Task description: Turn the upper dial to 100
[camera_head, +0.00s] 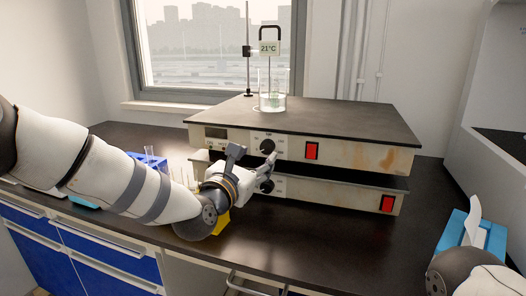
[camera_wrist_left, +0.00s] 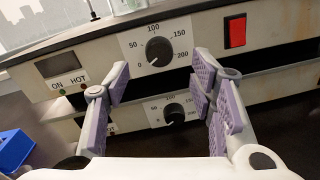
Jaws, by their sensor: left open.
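The upper dial (camera_head: 267,146) is a black round knob on the front of the upper hot plate (camera_head: 355,153). In the left wrist view the upper dial (camera_wrist_left: 158,50) sits on a white scale from 0 to 200, and its white mark appears to point near 0. My left gripper (camera_head: 268,166) is at the front of the stacked plates. In the wrist view my left gripper (camera_wrist_left: 161,75) is open and empty, its purple-padded fingers spread to either side below the upper dial. My right gripper is out of view.
A lower hot plate (camera_head: 340,193) with its own dial (camera_wrist_left: 174,113) is directly beneath. Red switches (camera_head: 312,151) are to the right. A glass beaker (camera_head: 273,100) stands on top. A blue tissue box (camera_head: 470,235) is at right; a blue rack (camera_head: 148,160) is at left.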

